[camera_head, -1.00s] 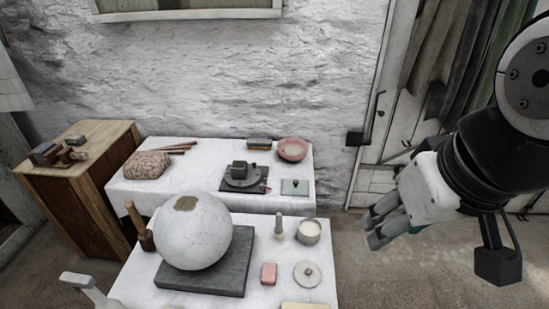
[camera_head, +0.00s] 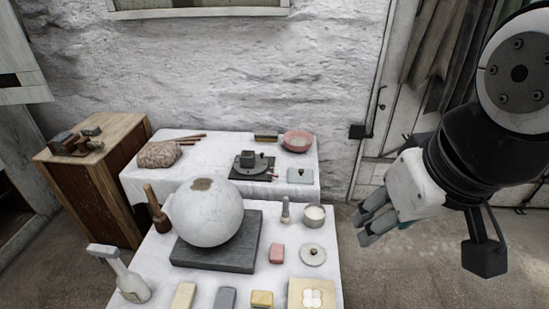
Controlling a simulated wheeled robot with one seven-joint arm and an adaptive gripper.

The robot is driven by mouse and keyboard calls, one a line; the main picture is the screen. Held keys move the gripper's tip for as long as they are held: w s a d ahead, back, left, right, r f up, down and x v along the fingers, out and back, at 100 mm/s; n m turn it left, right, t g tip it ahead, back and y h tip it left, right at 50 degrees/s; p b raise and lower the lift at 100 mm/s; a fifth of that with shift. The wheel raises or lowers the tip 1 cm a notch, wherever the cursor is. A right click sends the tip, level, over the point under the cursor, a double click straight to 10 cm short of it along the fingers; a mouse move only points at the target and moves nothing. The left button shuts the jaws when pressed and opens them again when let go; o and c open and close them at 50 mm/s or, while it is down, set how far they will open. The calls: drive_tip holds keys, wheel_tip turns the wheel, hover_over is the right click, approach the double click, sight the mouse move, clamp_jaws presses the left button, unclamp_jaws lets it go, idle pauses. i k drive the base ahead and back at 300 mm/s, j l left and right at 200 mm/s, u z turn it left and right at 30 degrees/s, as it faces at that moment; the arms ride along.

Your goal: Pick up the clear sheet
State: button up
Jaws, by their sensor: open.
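A small pale, glassy square (camera_head: 301,175) with a dark knob-like spot lies flat at the right front of the far white-covered table; it looks like the clear sheet, though I cannot be sure. My gripper (camera_head: 365,228) is open and empty at the right of the view, above the floor. It hangs to the right of both tables, apart from the square, with its fingers pointing down and left.
The near table (camera_head: 150,262) holds a plaster sphere (camera_head: 208,212) on a dark slab (camera_head: 215,252), a mallet (camera_head: 157,212), a lidded disc (camera_head: 313,255) and several small blocks. A red bowl (camera_head: 298,141) and a dark turntable (camera_head: 250,165) stand near the square. A wooden cabinet (camera_head: 95,185) is at left.

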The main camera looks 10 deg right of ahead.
sight(295, 175)
drive_tip(key=l+u, duration=0.2)
drive_tip(key=l, duration=1.2)
drive_tip(key=i+l+u, duration=0.1)
drive_tip(key=l, duration=0.25)
drive_tip(key=i+l+u, duration=0.1)
drive_tip(key=i+l, duration=0.15)
drive_tip(key=l, duration=0.15)
drive_tip(key=i+l+u, duration=0.1)
drive_tip(key=l, duration=0.3)
drive_tip(key=i+l+u, duration=0.1)
drive_tip(key=l, duration=0.3)
drive_tip(key=i+l+u, duration=0.15)
drive_tip(key=i+l, duration=0.7)
